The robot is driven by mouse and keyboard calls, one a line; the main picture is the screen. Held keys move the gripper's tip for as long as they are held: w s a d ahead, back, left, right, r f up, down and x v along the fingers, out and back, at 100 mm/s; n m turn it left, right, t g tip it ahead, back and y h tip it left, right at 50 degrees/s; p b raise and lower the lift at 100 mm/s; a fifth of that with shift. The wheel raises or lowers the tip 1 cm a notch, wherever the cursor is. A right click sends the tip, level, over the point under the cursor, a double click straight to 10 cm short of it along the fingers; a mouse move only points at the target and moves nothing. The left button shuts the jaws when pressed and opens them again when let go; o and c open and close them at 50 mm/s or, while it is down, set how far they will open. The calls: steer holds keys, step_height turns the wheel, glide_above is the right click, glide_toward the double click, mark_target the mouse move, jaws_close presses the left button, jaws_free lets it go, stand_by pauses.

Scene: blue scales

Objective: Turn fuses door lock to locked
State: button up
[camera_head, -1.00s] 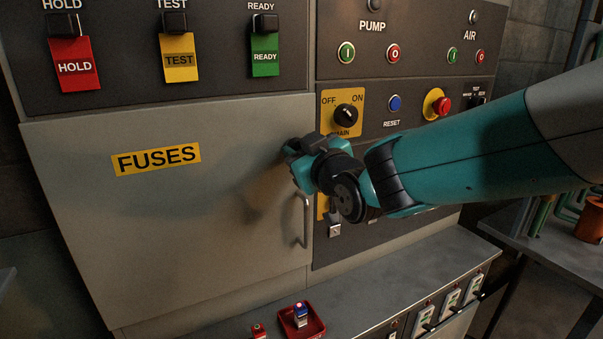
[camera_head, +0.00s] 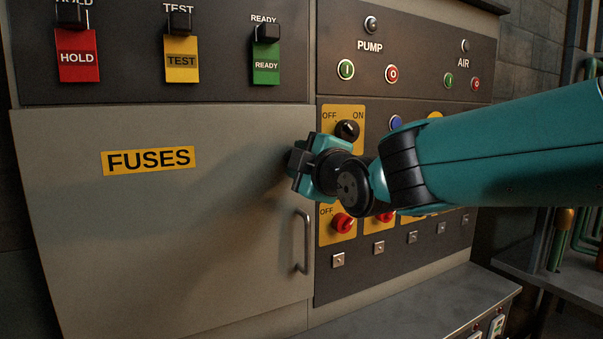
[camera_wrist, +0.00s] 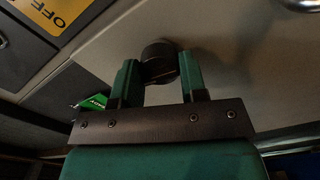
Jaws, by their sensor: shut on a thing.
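The grey fuses door (camera_head: 150,240) with its yellow FUSES label stands closed in the head view. Its bar handle (camera_head: 302,243) is on the right side, below my gripper. My gripper (camera_head: 297,160) is at the door's upper right edge and hides most of the lock there. In the wrist view the lock (camera_wrist: 159,62) is a dark round knob between the two green fingers of my gripper (camera_wrist: 157,80), which are shut on it. The lock's pointer and markings cannot be read.
The main OFF/ON knob (camera_head: 347,130) sits on a yellow plate just right of my gripper. Red knobs (camera_head: 343,222) lie below my arm. HOLD, TEST and READY switches (camera_head: 267,50) are above the door. A grey ledge (camera_head: 420,305) juts out below.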

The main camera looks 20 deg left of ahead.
steer(key=shift+n+b, duration=0.3)
steer(key=shift+n, duration=0.2)
steer(key=o, duration=0.9)
steer(key=b+v, duration=0.4)
steer(key=v, duration=1.3)
steer(key=shift+d, duration=0.25)
